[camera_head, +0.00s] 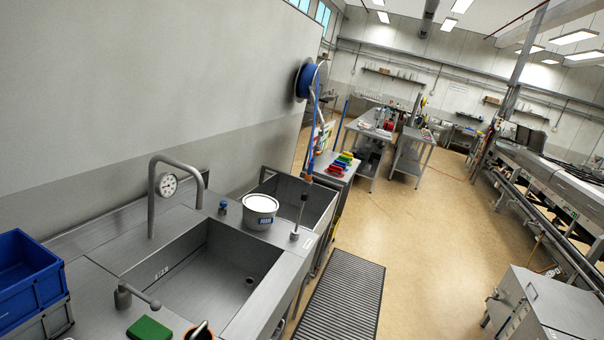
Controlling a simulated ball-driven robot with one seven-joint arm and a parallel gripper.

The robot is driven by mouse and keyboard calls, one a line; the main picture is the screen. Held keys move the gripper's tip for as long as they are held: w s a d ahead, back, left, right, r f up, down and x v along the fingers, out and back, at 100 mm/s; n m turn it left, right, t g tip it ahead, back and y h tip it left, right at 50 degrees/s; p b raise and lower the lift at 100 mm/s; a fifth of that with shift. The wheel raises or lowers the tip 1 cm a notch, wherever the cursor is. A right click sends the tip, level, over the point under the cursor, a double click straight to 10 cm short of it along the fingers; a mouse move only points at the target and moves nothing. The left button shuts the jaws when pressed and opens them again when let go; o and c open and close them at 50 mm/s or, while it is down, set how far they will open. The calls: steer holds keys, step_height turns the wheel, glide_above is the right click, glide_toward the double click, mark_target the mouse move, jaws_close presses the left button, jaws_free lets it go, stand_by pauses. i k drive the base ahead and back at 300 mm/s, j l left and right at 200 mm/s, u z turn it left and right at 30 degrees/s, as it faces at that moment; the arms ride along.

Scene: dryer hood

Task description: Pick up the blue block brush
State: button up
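A row of small coloured block brushes (342,162) lies on a steel side table (322,179) beyond the sinks, near the middle of the view. I make out green, yellow and red in it. A small bluish strip seems to lie between the yellow and red ones, but it is too small to be sure that it is the blue block brush.
Tan floor (430,240) is clear; machinery (555,185) stands right.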

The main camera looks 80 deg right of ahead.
mark_target(337, 164)
steer(key=z, duration=2.75)
